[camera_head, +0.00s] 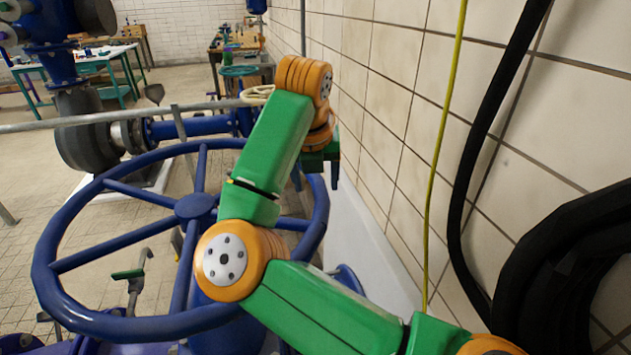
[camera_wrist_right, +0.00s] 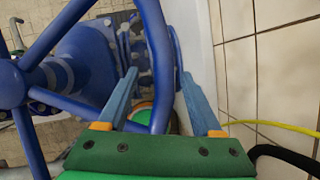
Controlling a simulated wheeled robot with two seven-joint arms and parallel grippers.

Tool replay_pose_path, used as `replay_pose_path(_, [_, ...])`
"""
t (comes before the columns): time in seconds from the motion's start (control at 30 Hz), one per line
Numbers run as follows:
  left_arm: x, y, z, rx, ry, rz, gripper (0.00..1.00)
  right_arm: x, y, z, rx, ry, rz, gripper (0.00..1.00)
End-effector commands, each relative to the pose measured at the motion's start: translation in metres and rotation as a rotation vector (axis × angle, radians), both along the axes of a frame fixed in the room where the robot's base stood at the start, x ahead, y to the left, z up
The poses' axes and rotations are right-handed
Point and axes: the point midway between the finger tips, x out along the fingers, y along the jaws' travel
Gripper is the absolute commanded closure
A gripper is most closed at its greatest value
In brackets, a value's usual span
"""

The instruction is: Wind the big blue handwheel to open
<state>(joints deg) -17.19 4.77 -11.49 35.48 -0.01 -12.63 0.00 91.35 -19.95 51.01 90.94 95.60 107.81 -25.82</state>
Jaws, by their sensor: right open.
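The big blue handwheel (camera_head: 196,207) fills the lower left of the head view, with its spokes meeting at a round hub. My right arm reaches across its right side, hiding part of the rim and a spoke. My right gripper (camera_head: 316,180) points down at the rim's far right side. In the right wrist view, the handwheel's rim (camera_wrist_right: 158,50) runs between the two blue fingers of the open gripper (camera_wrist_right: 158,78). Gaps show between rim and fingers; firm contact cannot be seen. My left gripper is not in view.
A tiled wall (camera_head: 400,110) stands close on the right, with a yellow cable (camera_head: 444,150) and black hoses (camera_head: 565,270). A grey rail (camera_head: 60,124) crosses behind the handwheel. Smaller wheels, pipes and workbenches stand farther back. Open tiled floor lies at the left.

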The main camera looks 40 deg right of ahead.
Motion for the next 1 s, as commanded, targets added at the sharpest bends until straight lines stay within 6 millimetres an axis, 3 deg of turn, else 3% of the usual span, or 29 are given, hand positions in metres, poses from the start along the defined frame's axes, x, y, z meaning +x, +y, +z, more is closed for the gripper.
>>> replay_pose_path(0.13, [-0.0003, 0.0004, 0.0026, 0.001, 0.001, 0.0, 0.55, 0.0029, -0.0049, -0.0127, -0.001, 0.001, -0.003, 0.33])
replay_pose_path(0.37, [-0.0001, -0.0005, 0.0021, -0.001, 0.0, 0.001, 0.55, 0.0033, -0.0055, -0.0141, -0.001, -0.001, -0.004, 0.36])
replay_pose_path(0.6, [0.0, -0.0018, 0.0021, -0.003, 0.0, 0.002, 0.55, 0.0032, -0.0055, -0.014, -0.001, -0.001, -0.004, 1.0])
replay_pose_path(1.0, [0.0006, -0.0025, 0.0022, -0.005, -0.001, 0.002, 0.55, 0.0032, -0.0056, -0.0138, -0.002, -0.001, -0.005, 1.0])
